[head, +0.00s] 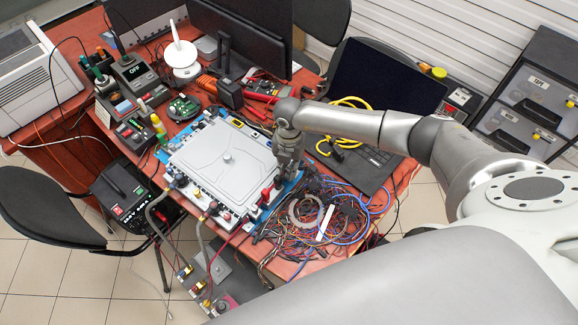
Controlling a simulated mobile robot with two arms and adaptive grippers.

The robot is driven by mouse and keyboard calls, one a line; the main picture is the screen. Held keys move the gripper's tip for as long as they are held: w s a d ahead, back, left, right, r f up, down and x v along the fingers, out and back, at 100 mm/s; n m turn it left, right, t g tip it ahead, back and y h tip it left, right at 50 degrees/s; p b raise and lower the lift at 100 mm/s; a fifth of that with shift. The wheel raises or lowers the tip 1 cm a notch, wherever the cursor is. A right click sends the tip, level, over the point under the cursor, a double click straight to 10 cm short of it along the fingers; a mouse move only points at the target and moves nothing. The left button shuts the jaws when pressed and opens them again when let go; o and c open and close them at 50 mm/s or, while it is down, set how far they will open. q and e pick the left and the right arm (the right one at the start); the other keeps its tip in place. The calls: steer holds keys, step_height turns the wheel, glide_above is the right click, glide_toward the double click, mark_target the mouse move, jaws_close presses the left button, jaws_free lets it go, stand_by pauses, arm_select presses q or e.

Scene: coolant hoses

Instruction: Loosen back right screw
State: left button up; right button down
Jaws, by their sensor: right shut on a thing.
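A grey, flat-lidded unit (222,163) with a round knob in the middle lies on a blue base on the red-brown table. My right gripper (288,165) reaches down at the unit's right corner, pointing steeply downward. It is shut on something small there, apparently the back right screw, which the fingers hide. Red-capped fittings (266,194) sit along the unit's edge just in front of the gripper. My left gripper is not in view.
A heap of tangled wires (315,215) lies right of the unit, close to my right arm. A laptop (385,80) and a monitor (240,35) stand behind. Grey hoses (202,245) hang off the front edge. A black chair (40,205) stands at left.

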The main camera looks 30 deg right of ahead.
steer(key=n+b, duration=0.3)
steer(key=n, duration=0.1)
steer(key=shift+f, duration=0.15)
steer(key=n+b, duration=0.3)
steer(key=n, duration=0.1)
steer(key=shift+n, duration=0.4)
steer(key=n+b, duration=0.4)
steer(key=n, duration=0.1)
steer(key=shift+b, duration=0.4)
steer(key=shift+n+b, duration=1.15)
steer(key=shift+n, duration=0.45)
steer(key=shift+r, duration=0.2)
steer(key=c, duration=1.4)
jaws_free()
steer(key=shift+o, duration=0.2)
